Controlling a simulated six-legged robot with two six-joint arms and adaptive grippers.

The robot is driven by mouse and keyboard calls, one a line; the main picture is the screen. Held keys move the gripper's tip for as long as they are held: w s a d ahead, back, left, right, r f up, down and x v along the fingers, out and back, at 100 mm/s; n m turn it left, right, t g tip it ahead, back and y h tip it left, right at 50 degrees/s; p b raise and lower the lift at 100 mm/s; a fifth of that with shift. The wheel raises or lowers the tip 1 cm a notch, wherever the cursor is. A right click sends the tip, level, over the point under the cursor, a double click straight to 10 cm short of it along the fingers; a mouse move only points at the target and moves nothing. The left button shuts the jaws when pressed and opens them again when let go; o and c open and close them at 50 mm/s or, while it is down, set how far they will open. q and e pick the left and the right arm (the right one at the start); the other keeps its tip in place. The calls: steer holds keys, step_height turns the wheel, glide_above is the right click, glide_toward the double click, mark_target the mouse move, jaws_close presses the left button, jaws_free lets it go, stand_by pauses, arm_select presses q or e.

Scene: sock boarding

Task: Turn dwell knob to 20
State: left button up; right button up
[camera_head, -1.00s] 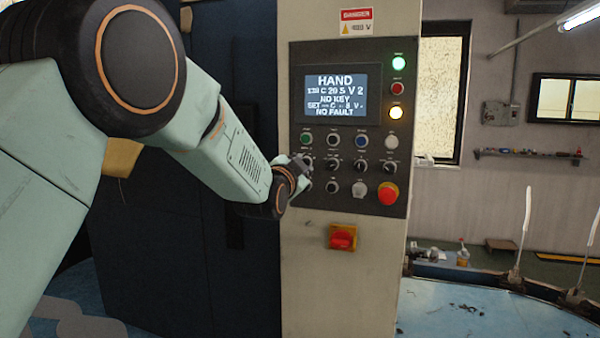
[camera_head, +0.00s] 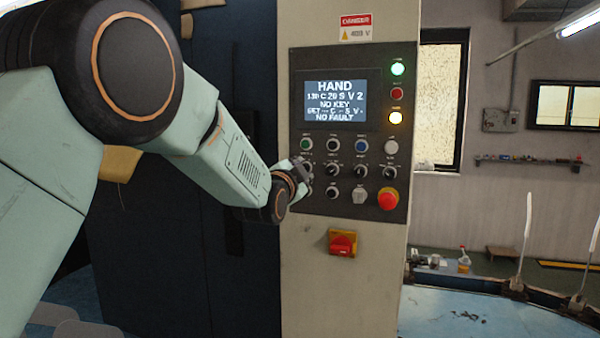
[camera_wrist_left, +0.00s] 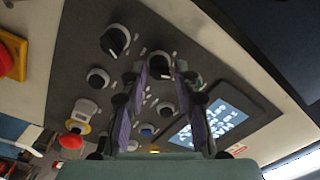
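My left gripper (camera_head: 303,172) is at the panel's left edge, partly covering the leftmost controls. In the left wrist view its purple-padded fingers (camera_wrist_left: 161,68) are apart, with a black knob (camera_wrist_left: 160,66) showing between the tips. I cannot tell whether they touch it. Other black knobs (camera_wrist_left: 115,40) are nearby. Knob labels are too small to read. My right gripper is not in view.
A red emergency button (camera_head: 388,198) sits at the panel's lower right. A red-and-yellow switch (camera_head: 342,243) is below the panel. A blue round table (camera_head: 470,315) stands at right.

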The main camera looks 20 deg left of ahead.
arm_select(q)
steer(key=shift+o, duration=1.1)
steer(key=s, duration=1.2)
steer(key=shift+f, duration=0.2)
steer(key=shift+f, duration=0.1)
